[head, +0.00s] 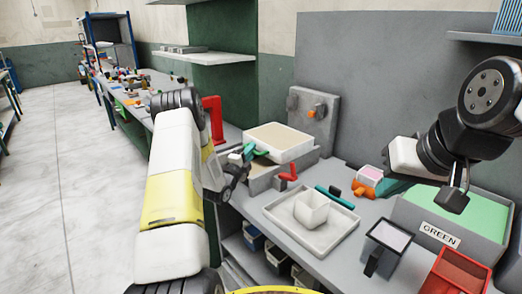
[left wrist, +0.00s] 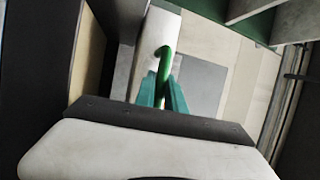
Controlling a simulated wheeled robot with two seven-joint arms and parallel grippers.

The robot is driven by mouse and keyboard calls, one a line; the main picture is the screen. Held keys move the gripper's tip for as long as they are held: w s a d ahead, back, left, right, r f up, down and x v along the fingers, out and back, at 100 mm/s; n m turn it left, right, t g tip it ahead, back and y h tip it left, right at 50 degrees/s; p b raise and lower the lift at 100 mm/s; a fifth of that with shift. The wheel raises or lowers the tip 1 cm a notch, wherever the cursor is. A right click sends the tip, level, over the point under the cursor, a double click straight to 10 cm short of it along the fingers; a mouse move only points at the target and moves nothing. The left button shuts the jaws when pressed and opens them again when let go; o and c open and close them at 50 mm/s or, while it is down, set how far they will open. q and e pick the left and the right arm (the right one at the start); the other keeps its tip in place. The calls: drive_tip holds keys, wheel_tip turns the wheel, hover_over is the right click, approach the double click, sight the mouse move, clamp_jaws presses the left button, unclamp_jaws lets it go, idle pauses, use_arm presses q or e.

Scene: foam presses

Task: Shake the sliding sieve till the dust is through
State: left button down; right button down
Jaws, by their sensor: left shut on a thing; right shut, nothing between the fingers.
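The sliding sieve (head: 292,149) is a white square frame with a tan layer inside, on a grey box-like base (head: 263,180) at the back of the bench. A green handle (head: 262,153) sticks out from its left side. My left gripper (head: 246,156) is shut on this handle. In the left wrist view the curved green handle (left wrist: 164,55) stands between the teal fingertips (left wrist: 163,92). I cannot tell whether the tan layer is loose dust or the mesh. My right gripper (head: 456,194) is shut and empty, raised above the green bin at the right.
A bin labelled GREEN (head: 440,236), a red bin (head: 456,272) and a dark-sided container (head: 385,245) are at the right. A red post (head: 213,118) stands behind my left arm.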

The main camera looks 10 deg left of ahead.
use_arm(q)
drive_tip(key=s+a, duration=0.5)
drive_tip(key=s, duration=0.1)
drive_tip(key=shift+s, duration=0.25)
drive_tip(key=shift+f, duration=0.1)
drive_tip(key=c, duration=1.4)
unclamp_jaws()
drive_tip(key=v, duration=0.7)
drive_tip(key=shift+s, duration=0.4)
drive_tip(key=shift+a, duration=0.1)
